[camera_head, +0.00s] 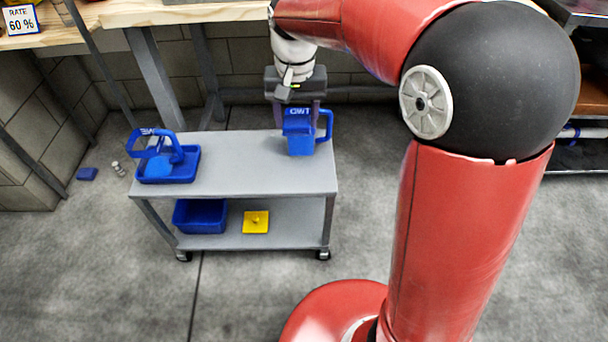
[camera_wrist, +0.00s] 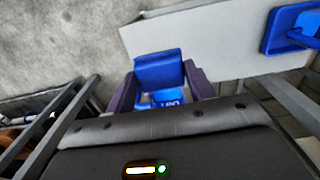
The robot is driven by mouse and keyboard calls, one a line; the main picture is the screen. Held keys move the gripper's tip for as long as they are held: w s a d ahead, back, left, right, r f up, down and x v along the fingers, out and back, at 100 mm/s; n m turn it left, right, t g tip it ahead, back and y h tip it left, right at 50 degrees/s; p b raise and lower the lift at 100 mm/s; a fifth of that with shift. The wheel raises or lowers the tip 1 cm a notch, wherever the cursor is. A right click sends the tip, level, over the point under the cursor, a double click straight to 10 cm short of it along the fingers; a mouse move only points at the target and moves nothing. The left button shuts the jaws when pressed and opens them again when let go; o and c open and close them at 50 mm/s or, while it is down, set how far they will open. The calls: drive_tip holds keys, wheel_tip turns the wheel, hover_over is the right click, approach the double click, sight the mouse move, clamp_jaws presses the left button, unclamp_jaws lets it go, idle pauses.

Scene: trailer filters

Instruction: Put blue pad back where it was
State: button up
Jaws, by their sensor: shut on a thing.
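My gripper (camera_head: 300,112) is shut on a blue jug-like piece (camera_head: 301,143) with a side handle and white lettering, at the right end of the grey cart's top. I cannot tell whether this piece touches the cart. In the wrist view my gripper's purple fingers (camera_wrist: 160,82) stand on both sides of the blue piece (camera_wrist: 158,68). Which thing is the blue pad is not certain. A small flat blue piece (camera_head: 87,174) lies on the floor left of the cart. A lighter blue piece (camera_head: 158,167) sits in the blue tray on the cart.
The grey cart (camera_head: 240,172) carries the blue tray (camera_head: 168,180) with a blue handled frame at its left. Its lower shelf holds a blue bin (camera_head: 200,216) and a yellow square (camera_head: 255,222). A wooden workbench (camera_head: 90,20) stands behind. The cart top's middle is clear.

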sight(298, 180)
wheel_tip(298, 180, down, 17)
drive_tip(key=shift+f+b, duration=0.15)
drive_tip(key=shift+b, duration=0.6)
drive_tip(key=shift+f, duration=0.2)
drive_tip(key=o, duration=0.9)
wheel_tip(298, 180, up, 13)
drive_tip(key=shift+f+p, duration=0.2)
drive_tip(key=shift+p, duration=0.4)
